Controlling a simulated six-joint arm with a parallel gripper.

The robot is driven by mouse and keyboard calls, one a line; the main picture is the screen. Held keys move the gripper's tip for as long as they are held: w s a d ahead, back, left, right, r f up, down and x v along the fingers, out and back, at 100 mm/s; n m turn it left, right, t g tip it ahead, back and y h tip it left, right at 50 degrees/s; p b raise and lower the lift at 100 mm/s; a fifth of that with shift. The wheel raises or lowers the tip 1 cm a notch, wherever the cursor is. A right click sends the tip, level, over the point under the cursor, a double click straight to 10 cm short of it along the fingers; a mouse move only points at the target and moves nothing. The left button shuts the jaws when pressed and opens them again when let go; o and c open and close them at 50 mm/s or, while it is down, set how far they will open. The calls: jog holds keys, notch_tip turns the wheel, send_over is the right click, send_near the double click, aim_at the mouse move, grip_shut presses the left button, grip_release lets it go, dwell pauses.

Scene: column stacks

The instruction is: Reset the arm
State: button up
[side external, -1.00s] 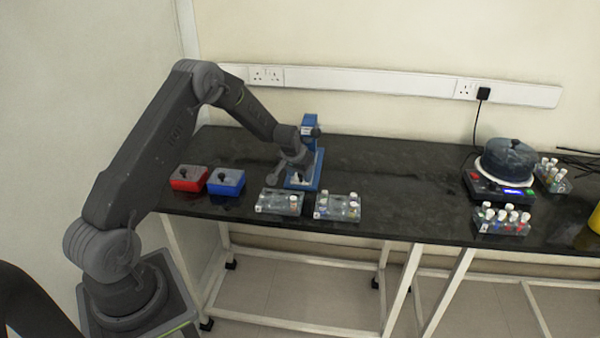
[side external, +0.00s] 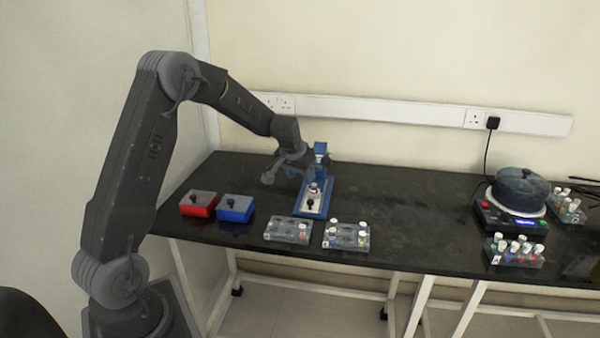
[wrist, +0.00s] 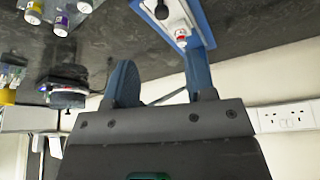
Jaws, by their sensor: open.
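My gripper (side external: 288,168) is open and empty, above and to the left of the blue stand (side external: 325,184) at the back of the black table. In the wrist view, the two fingers of my gripper (wrist: 161,85) are apart with nothing between them. The stand has a white plate with a black knob at its front. A small white-and-red capped vial (side external: 313,187) is on the stand; it also shows in the wrist view (wrist: 180,37), clear of the fingers.
Red (side external: 199,204) and blue (side external: 235,208) boxes sit left of two clear racks (side external: 288,231) (side external: 346,236). A hotplate with a dark domed top (side external: 519,190) and racks of vials stand at the right. The table middle is clear. The wall is close behind.

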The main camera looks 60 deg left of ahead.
jog(key=shift+s+d+r, duration=0.1)
jog(key=shift+s+r, duration=0.1)
jog(key=shift+r, duration=0.2)
jog(key=s+d+r+m+t, duration=0.1)
jog(key=s+d+r, duration=0.5)
jog(key=d+r, duration=0.15)
jog(key=s+d+r+m, duration=0.1)
jog(key=s+d+r, duration=0.5)
jog(key=d, duration=0.2)
jog(key=s+d+m+h, duration=0.1)
jog(key=s+d, duration=0.3)
jog(key=s, duration=0.4)
jog(key=s+d+m, duration=0.1)
jog(key=s+d, duration=0.3)
jog(key=s, duration=0.4)
jog(key=shift+d+r+t+h, duration=0.15)
jog(key=shift+d+t+h, duration=0.15)
jog(key=shift+h, duration=0.1)
